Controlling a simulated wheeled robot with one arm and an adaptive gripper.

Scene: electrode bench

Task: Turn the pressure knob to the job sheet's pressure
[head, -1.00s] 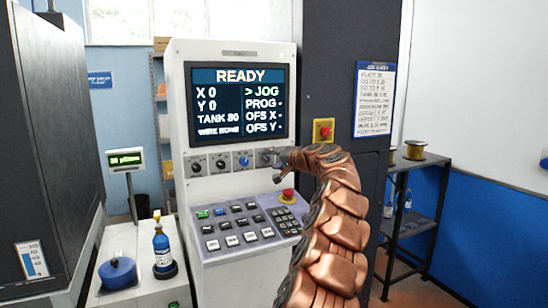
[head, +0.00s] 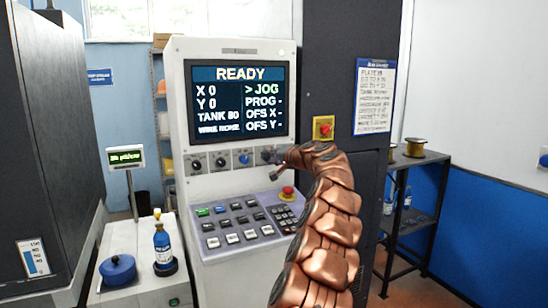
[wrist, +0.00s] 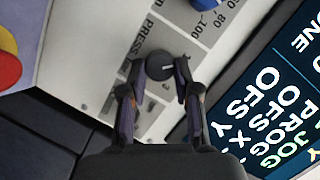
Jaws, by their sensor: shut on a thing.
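The pressure knob (wrist: 160,64) is a dark round knob on the white panel in the wrist view. A printed label starting "PRESS" and a scale with 80 and 100 lie beside it. My gripper (wrist: 161,75) has one finger on each side of the knob and is shut on it. A thin pale mark shows on the knob, but I cannot tell its exact setting. In the head view my gripper (head: 273,157) is at the right end of the knob row and hides most of that knob. The job sheet (head: 374,97) hangs on the dark cabinet; its small lines are not legible.
The screen (head: 237,102) reads READY, TANK 80. Other knobs (head: 220,162) sit left of my gripper. A red stop button (head: 288,193) and a keypad (head: 240,222) are below. Another red button on yellow (head: 323,128) is to the right.

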